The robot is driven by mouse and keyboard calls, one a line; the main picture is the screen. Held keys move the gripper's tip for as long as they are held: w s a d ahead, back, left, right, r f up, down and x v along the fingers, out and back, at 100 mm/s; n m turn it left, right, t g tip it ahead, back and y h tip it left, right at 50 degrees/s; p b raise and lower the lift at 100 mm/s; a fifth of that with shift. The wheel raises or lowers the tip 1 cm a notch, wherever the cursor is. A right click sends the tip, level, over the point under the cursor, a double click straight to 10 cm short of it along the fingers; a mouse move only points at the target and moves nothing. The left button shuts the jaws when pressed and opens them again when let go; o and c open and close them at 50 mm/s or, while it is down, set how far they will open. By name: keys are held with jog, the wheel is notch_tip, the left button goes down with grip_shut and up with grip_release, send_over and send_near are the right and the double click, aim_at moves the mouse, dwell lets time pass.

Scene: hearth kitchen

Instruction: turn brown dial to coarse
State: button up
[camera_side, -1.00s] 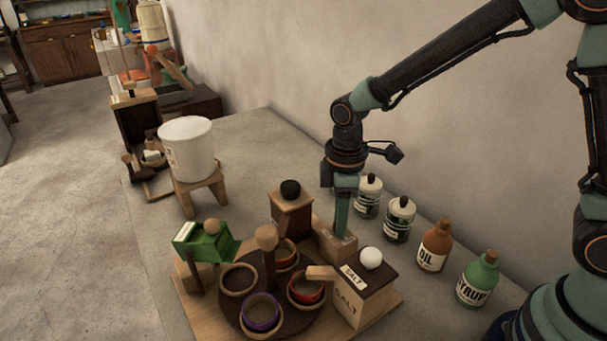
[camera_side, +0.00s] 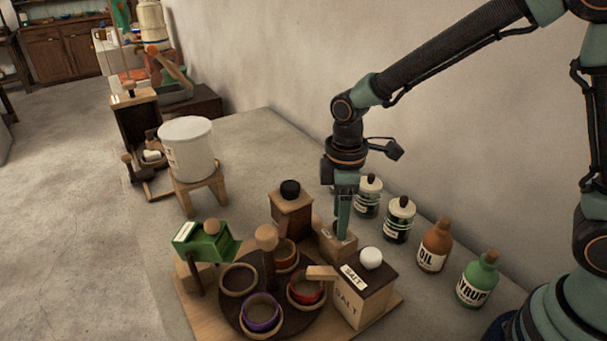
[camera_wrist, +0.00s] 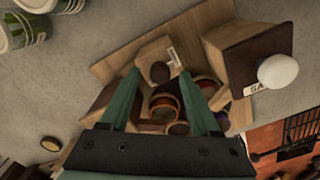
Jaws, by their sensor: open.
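The brown dial (camera_wrist: 159,73) is a dark round knob on a light wooden box (camera_wrist: 150,55) with a small white label (camera_wrist: 173,57) beside it. In the wrist view the dial lies between the tips of my gripper (camera_wrist: 161,78), which is open with one green finger on each side. I cannot tell whether the fingers touch it. In the side view my gripper (camera_side: 342,230) points straight down over the same wooden box (camera_side: 337,246), and the dial is mostly hidden. The label's words are too small to read.
The salt box (camera_side: 362,295) with a white knob stands close in front of my gripper. A turntable (camera_side: 235,318) with several bowls, a dark-knobbed wooden box (camera_side: 291,213) and a green hopper (camera_side: 205,242) are to the left. Jars and an oil bottle (camera_side: 435,247) line the wall side.

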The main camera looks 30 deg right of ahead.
notch_tip(320, 180, up, 12)
jog(key=shift+f, duration=0.15)
dwell(0.4)
jog(key=s+d+r+m+t, duration=0.3)
jog(key=s+d+m+t, duration=0.2)
jog(key=s+d+m, duration=0.3)
jog(key=d+m, duration=0.3)
jog(key=shift+s+d+t, duration=0.25)
jog(key=shift+d+t, duration=0.05)
jog(key=shift+d, duration=0.1)
